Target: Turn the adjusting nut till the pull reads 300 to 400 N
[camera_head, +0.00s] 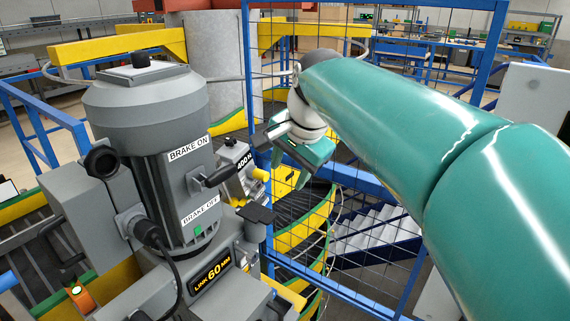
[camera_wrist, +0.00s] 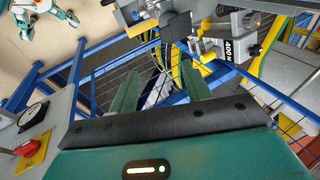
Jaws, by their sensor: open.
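A yellow part (camera_head: 261,175) sits by the gauge. I cannot clearly pick out the adjusting nut.
The motor has BRAKE ON and BRAKE OFF labels and a black-ended lever (camera_head: 217,177). Blue mesh guard bars (camera_head: 247,60) stand close to my arm.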

